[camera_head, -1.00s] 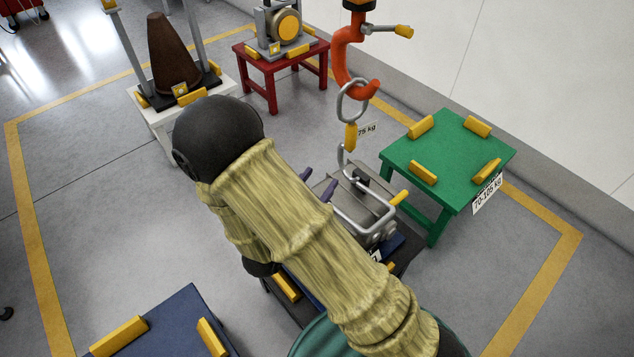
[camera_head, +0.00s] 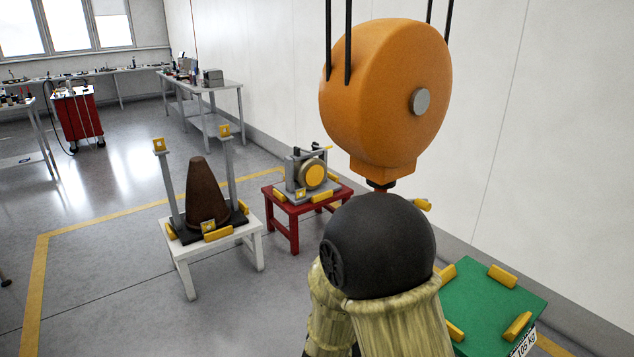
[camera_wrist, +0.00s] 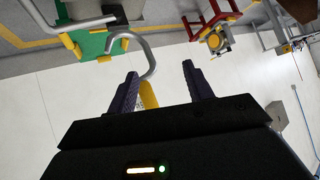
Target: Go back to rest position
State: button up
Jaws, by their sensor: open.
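My gripper (camera_wrist: 160,85) shows in the wrist view with its two dark fingers apart and nothing clasped between them. A grey hook (camera_wrist: 148,55) with a yellow part (camera_wrist: 149,95) appears by the left finger, partly behind it. I cannot tell how far it is from the fingers. In the head view my sleeved arm rises at the lower middle, and my gripper is out of view.
An orange hoist body (camera_head: 385,95) hangs above and behind my arm. A green table (camera_head: 490,310) stands at right, a red stand (camera_head: 290,225) with a unit and a white stand (camera_head: 215,250) with a brown cone stand behind.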

jog(key=s+d+r+n+g+y+p, duration=0.1)
jog(key=s+d+r+n+g, duration=0.1)
jog(key=s, duration=0.5)
jog(key=s+d+r+n+g+y+p, duration=0.1)
jog(key=s+d+r+n+g+p, duration=0.1)
jog(key=s+d+r+g, duration=0.3)
jog(key=s+d+r+n, duration=0.1)
jog(key=s+d, duration=0.1)
jog(key=shift+s+d+r+y, duration=0.3)
jog(key=shift+d, duration=0.1)
dwell(1.4)
